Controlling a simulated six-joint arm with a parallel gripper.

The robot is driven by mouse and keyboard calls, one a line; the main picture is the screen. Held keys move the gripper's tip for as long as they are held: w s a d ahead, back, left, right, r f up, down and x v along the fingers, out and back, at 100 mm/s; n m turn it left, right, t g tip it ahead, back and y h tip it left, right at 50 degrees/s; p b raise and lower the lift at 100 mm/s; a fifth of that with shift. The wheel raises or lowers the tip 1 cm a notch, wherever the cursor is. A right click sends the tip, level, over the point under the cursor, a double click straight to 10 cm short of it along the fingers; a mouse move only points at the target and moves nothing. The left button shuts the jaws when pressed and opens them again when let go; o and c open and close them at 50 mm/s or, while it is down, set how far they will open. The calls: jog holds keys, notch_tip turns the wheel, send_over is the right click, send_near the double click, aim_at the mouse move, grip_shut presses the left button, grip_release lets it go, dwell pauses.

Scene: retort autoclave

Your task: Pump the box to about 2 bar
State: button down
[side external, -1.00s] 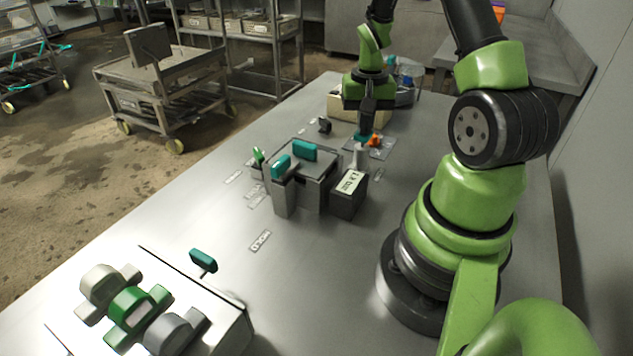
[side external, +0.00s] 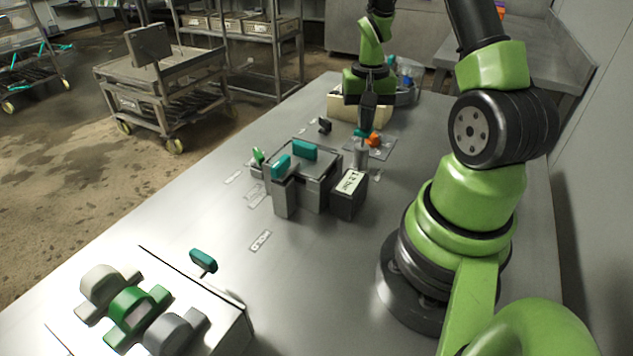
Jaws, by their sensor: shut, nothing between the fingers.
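The grey metal box (side external: 318,165) stands mid-table with a teal handle (side external: 304,150) on top and another teal handle (side external: 281,163) on the block at its front left. A dark gauge block (side external: 349,193) with a pale sloped display (side external: 351,182) stands at its right; the reading is too small to be sure of. Behind it is an upright grey pump cylinder (side external: 361,156) with a small teal top (side external: 360,133). My gripper (side external: 367,126) points down, shut and empty, right at the teal top. Whether it touches cannot be told.
An orange knob (side external: 374,140) sits close to the right of the pump. A cream bin (side external: 345,105) stands behind my gripper. A small black part (side external: 324,125) lies left of it. A panel with green and grey knobs (side external: 132,307) fills the front left.

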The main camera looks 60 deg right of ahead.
jog(key=shift+f, duration=0.3)
jog(key=shift+r, duration=0.4)
dwell(0.5)
jog(key=shift+r, duration=3.05)
jog(key=a+r+n+t, duration=0.5)
jog(key=a+r, duration=0.8)
jog(key=a, duration=0.4)
jog(key=s+a+r+n+t+y, duration=0.1)
jog(key=s+a+n+t+y, duration=0.1)
jog(key=s+a, duration=0.4)
jog(key=shift+s+a+r+n, duration=0.2)
jog(key=shift+s+a+n, duration=0.15)
jog(key=shift+a+n, duration=0.25)
